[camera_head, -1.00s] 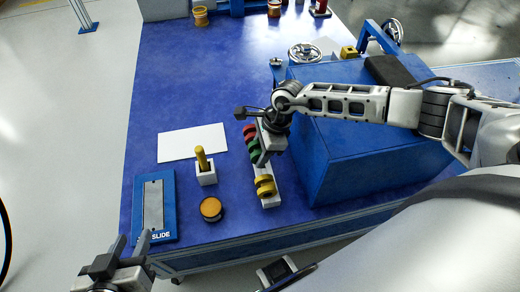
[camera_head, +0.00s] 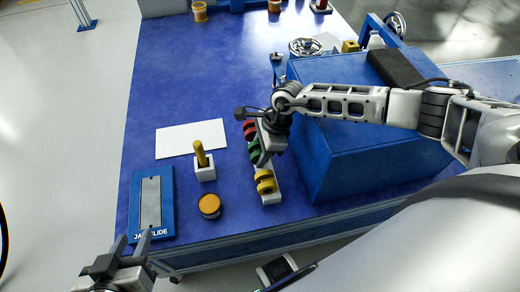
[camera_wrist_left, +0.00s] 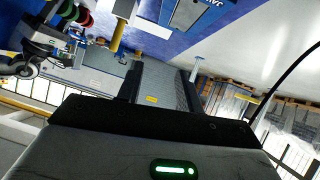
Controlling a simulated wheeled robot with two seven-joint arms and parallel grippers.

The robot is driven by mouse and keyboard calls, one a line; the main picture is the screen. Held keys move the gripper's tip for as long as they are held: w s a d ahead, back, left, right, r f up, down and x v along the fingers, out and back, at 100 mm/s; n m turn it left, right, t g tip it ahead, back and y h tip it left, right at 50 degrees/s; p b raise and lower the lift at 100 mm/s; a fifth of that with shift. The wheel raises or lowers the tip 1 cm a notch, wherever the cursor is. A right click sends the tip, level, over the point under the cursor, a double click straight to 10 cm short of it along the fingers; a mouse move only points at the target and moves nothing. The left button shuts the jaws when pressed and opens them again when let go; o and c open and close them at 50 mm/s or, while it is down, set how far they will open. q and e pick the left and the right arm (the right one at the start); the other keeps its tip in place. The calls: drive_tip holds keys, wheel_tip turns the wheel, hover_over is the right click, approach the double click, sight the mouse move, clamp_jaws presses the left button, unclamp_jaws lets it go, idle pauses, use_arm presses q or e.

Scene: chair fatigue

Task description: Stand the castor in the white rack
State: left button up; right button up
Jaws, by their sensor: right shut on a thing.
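The white rack (camera_head: 272,199) stands on the blue table, left of the large blue box. Red (camera_head: 249,129), green (camera_head: 254,146) and yellow (camera_head: 265,182) castor wheels show along it. My right gripper (camera_head: 265,157) points down over the rack, between the green and yellow wheels, shut on a castor that its fingers mostly hide. I cannot tell whether that castor touches the rack floor. My left gripper (camera_head: 131,243) is open and empty beyond the table's front edge. Its fingers also show in the left wrist view (camera_wrist_left: 160,88).
The large blue box (camera_head: 350,150) stands close to the right of the rack. A white block with a yellow handle (camera_head: 201,160), an orange-topped round pot (camera_head: 209,205), a white sheet (camera_head: 191,138) and a blue plate with a grey strip (camera_head: 151,205) lie to the left. The table's back left is clear.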

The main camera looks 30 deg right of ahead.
use_arm(q)
drive_tip(key=shift+f+b, duration=0.4)
drive_tip(key=shift+f, duration=0.15)
use_arm(e)
drive_tip(key=shift+f, duration=0.6)
drive_tip(key=o, duration=1.2)
drive_tip(key=shift+d+r, duration=0.1)
drive_tip(key=shift+r, duration=0.2)
use_arm(q)
wheel_tip(320, 180, up, 2)
drive_tip(key=p, duration=0.2)
drive_tip(key=shift+d+r+p, duration=0.1)
drive_tip(key=shift+r+p, duration=0.15)
drive_tip(key=shift+p, duration=0.15)
use_arm(e)
drive_tip(key=v, duration=1.5)
drive_tip(key=shift+r, duration=0.25)
drive_tip(key=shift+d, duration=0.1)
